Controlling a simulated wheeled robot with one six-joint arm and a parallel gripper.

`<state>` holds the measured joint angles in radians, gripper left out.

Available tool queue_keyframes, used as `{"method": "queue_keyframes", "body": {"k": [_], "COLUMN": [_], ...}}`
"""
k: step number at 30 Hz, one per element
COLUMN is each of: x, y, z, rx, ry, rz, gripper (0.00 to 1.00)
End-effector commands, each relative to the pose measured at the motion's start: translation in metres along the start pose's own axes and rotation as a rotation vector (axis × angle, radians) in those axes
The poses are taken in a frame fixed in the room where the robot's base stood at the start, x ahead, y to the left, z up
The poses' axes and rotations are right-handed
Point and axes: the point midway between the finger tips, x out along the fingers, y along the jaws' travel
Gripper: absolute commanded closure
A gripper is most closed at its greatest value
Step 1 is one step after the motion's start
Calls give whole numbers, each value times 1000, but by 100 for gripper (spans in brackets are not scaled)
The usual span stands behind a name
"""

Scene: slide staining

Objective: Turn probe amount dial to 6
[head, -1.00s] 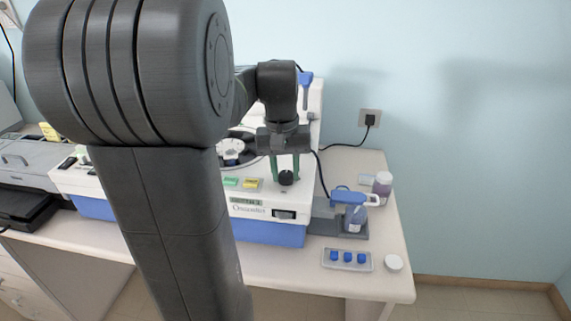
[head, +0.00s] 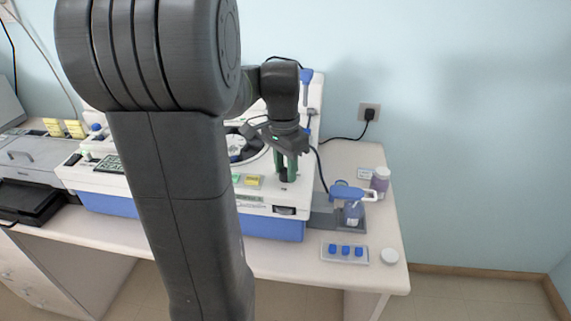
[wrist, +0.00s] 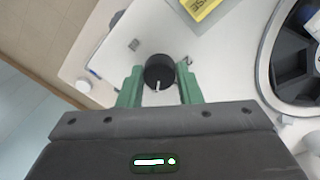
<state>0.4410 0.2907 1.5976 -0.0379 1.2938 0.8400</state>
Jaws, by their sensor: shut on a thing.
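The probe amount dial is a black round knob (wrist: 159,72) with a white pointer line, on the white top of the staining machine (head: 270,198). In the wrist view it sits between the green fingers of my gripper (wrist: 158,90), which are shut on its sides. The white line points toward the gripper body. In the head view my gripper (head: 288,178) reaches down over the machine's front right corner, and its fingers mostly hide the knob. I cannot read any numbers around the dial.
A carousel (wrist: 300,60) is close by.

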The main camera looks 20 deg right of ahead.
Motion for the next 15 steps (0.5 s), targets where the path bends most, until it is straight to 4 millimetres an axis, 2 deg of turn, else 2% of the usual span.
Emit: {"method": "queue_keyframes", "body": {"k": [6, 15], "x": [-1, -1], "y": [0, 0], "z": [-1, -1], "rx": [96, 147], "ry": [-3, -5], "rz": [0, -1], "gripper": [91, 91]}}
